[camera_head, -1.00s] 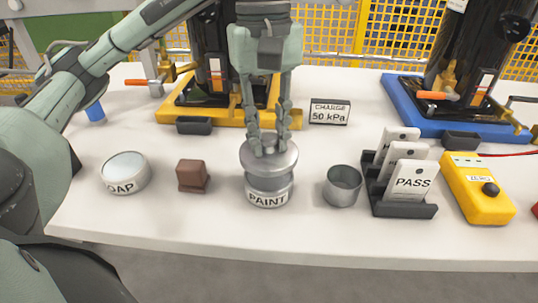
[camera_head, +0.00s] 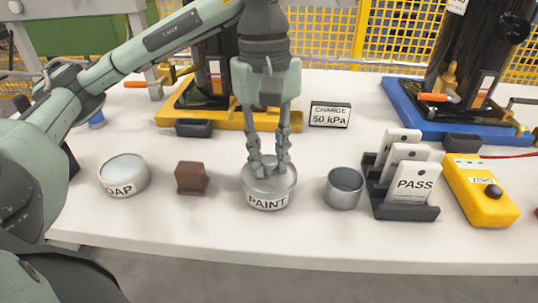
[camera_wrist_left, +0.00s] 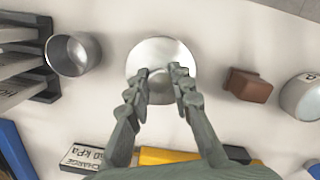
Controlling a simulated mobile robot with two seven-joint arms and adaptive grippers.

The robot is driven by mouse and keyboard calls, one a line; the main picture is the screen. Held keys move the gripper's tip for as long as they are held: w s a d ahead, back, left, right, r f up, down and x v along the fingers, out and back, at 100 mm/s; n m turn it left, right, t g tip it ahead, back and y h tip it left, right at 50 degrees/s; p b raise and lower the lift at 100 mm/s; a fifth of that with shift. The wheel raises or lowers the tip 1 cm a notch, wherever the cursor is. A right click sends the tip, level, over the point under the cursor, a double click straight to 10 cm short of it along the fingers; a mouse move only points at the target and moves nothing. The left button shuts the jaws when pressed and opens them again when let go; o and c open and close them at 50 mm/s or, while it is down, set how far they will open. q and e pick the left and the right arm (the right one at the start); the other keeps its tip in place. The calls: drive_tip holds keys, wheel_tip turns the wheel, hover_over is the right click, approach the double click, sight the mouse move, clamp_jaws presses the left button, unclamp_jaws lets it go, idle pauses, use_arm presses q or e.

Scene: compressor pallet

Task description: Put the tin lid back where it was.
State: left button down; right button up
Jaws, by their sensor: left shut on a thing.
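A round grey tin labelled PAINT (camera_head: 268,203) stands upright on the white table. The silver tin lid (camera_head: 262,183) is at the top of the tin, level and seemingly resting on it. It also shows in the left wrist view (camera_wrist_left: 180,58) as a shiny disc. My left gripper (camera_head: 268,172) points straight down over the tin, shut on the middle of the lid, probably by a knob that the fingertips hide. Its fingers show in the left wrist view (camera_wrist_left: 160,78). My right gripper is not in view.
A SOAP tin (camera_head: 124,174) and a brown block (camera_head: 190,178) stand left of the tin. An empty metal cup (camera_head: 343,188), a PASS card rack (camera_head: 405,210) and a yellow device (camera_head: 480,190) stand to the right. A CHARGE sign (camera_head: 330,114) is behind. The table front is clear.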

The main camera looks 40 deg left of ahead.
sight(269, 159)
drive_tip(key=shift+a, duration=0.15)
use_arm(q)
drive_tip(key=c, duration=1.4)
unclamp_jaws()
drive_tip(key=shift+o, duration=0.3)
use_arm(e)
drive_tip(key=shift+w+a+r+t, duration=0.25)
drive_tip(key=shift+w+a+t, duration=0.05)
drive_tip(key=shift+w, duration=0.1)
